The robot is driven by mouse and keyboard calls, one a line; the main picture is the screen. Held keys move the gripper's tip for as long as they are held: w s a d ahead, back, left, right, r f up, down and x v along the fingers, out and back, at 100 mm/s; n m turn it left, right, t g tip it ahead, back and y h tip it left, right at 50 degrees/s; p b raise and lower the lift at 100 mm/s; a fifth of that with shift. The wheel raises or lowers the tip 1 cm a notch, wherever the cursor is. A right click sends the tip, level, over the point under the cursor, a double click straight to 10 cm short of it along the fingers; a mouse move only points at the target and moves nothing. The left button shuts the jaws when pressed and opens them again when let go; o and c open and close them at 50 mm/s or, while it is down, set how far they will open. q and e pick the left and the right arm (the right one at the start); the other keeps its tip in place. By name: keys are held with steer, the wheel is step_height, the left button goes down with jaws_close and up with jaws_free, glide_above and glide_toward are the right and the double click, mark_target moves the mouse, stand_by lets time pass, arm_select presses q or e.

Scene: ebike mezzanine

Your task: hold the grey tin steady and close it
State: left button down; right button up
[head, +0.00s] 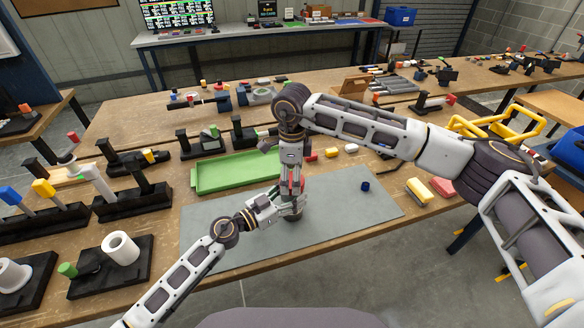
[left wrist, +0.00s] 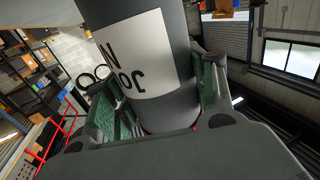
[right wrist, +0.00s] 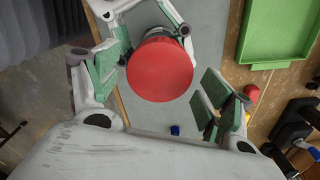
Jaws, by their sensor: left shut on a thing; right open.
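The grey tin (left wrist: 172,45) is a dark grey cylinder with a white, lettered label. My left gripper (head: 292,205) is shut around its side, and the tin stands on the grey mat (head: 345,205). A round red top (right wrist: 160,70) shows from above in the right wrist view, over the tin. Whether it is a separate lid and fully seated, I cannot tell. My right gripper (head: 291,183) points down directly above the left one. It is open, with one finger on each side of the red top (head: 297,186). The grippers hide much of the tin in the head view.
A green tray (head: 240,173) lies just behind the mat. A small blue piece (head: 365,186) lies on the mat to the right. Black fixtures holding parts stand at the left, including a white roll (head: 121,248). Yellow and red blocks (head: 420,190) lie at right. The mat's right part is mostly clear.

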steer(key=shift+f, duration=0.75)
steer(key=shift+c, duration=0.4)
steer(key=c, duration=1)
steer(key=o, duration=1.2)
steer(key=shift+r, duration=0.15)
steer(key=shift+r, duration=5.9)
